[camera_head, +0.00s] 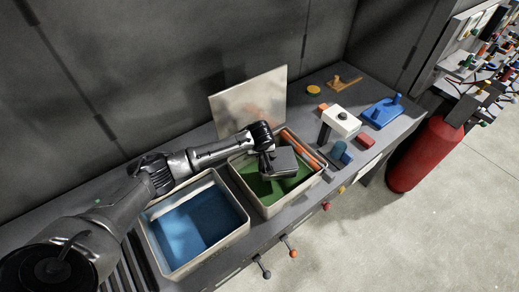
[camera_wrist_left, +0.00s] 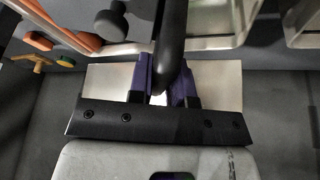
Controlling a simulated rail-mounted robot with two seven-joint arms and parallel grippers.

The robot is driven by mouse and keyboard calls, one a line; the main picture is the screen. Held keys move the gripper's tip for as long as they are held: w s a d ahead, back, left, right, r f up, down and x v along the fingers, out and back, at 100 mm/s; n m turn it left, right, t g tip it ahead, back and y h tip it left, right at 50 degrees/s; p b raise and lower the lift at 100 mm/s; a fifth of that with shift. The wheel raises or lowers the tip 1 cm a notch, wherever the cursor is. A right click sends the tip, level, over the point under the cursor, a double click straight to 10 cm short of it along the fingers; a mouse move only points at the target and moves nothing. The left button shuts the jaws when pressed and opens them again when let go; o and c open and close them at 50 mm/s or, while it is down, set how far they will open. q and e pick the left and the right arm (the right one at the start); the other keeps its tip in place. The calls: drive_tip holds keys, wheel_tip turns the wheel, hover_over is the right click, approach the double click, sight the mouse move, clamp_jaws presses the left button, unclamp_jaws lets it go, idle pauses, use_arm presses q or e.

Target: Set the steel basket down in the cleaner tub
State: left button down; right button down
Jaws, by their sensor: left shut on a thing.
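Two pale-rimmed tubs stand side by side in the head view: one with a blue inside (camera_head: 243,232) and one with a green inside (camera_head: 268,213). I cannot tell by marking which is the cleaner tub. My left arm reaches over the green one, and a grey block at its end hides the fingers there. In the left wrist view my left gripper (camera_wrist_left: 168,88) has purple fingers shut on a dark upright bar (camera_wrist_left: 172,38), seemingly the basket's handle. The basket's body is not clearly visible, nor whether it touches the tub floor. My right gripper is not in view.
A pale upright panel (camera_head: 249,103) stands behind the green tub. Orange bars (camera_head: 302,148) lie along that tub's right side. A white-topped stand (camera_head: 341,122), a blue fixture (camera_head: 383,111) and small blocks sit to the right. A red cylinder (camera_head: 424,155) stands beyond the bench end.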

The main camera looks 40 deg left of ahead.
use_arm(q)
wheel_tip(320, 180, down, 4)
drive_tip(key=shift+r+b, duration=0.2)
drive_tip(key=shift+b, duration=0.4)
drive_tip(key=shift+f+b, duration=0.4)
drive_tip(key=shift+f, duration=1.1)
drive_tip(key=shift+f, duration=0.45)
drive_tip(key=c, duration=1.2)
unclamp_jaws()
drive_tip(key=shift+o, duration=1.1)
drive_tip(key=shift+f, duration=0.1)
